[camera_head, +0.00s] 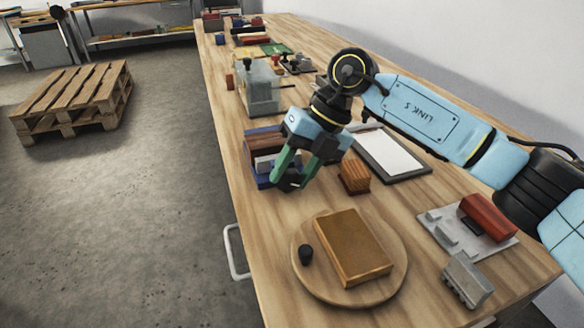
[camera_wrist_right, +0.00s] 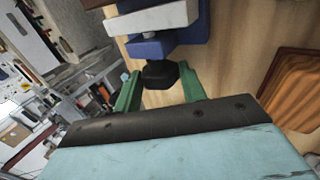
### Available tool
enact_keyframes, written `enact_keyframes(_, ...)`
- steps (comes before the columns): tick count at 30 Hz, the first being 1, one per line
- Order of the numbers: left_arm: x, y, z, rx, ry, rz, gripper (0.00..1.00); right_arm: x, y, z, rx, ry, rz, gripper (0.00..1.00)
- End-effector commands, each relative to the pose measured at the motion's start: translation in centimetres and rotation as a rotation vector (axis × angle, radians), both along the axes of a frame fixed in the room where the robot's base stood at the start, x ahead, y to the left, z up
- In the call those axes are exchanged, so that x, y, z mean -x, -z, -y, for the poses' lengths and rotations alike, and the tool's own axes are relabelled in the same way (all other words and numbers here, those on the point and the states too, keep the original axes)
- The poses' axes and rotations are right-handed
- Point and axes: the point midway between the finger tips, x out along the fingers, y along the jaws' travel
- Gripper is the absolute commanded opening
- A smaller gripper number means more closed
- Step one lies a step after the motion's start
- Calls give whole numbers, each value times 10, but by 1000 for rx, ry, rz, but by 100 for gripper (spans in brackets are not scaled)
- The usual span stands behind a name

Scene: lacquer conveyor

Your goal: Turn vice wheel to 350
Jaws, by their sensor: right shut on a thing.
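The blue vice (camera_head: 258,142) stands at the left edge of the workbench, with a brown wooden block and a pale grey block between its blue jaws. Its black wheel (camera_head: 287,184) faces the near end of the bench. My right gripper (camera_head: 291,178) reaches down at the vice, its green fingers on either side of the wheel and shut on it. In the right wrist view the black wheel (camera_wrist_right: 160,73) sits between the fingertips, in front of the blue vice body (camera_wrist_right: 152,46). I cannot read any angle mark on the wheel. My left gripper is not in view.
A ribbed wooden block (camera_head: 354,176) stands close to the right of my gripper. A clipboard (camera_head: 390,153) lies behind it. A round board (camera_head: 303,275) with a brown slab is nearer. A grey machine (camera_head: 262,90) stands beyond the vice.

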Motion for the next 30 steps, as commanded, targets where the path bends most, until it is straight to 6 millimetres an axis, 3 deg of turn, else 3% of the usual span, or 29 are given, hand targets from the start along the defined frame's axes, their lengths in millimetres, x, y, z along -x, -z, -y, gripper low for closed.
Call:
enact_keyframes(21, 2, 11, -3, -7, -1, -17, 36, -1, 1, 2, -92, 0, -28, 18)
enact_keyframes(22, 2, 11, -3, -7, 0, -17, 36, -1, 1, 2, -91, -1, -29, 42)
enact_keyframes(27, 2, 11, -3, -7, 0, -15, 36, -1, 1, 2, -91, -1, -29, 62)
enact_keyframes(30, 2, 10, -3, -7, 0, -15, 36, -1, 1, 2, -90, 0, -29, 62)
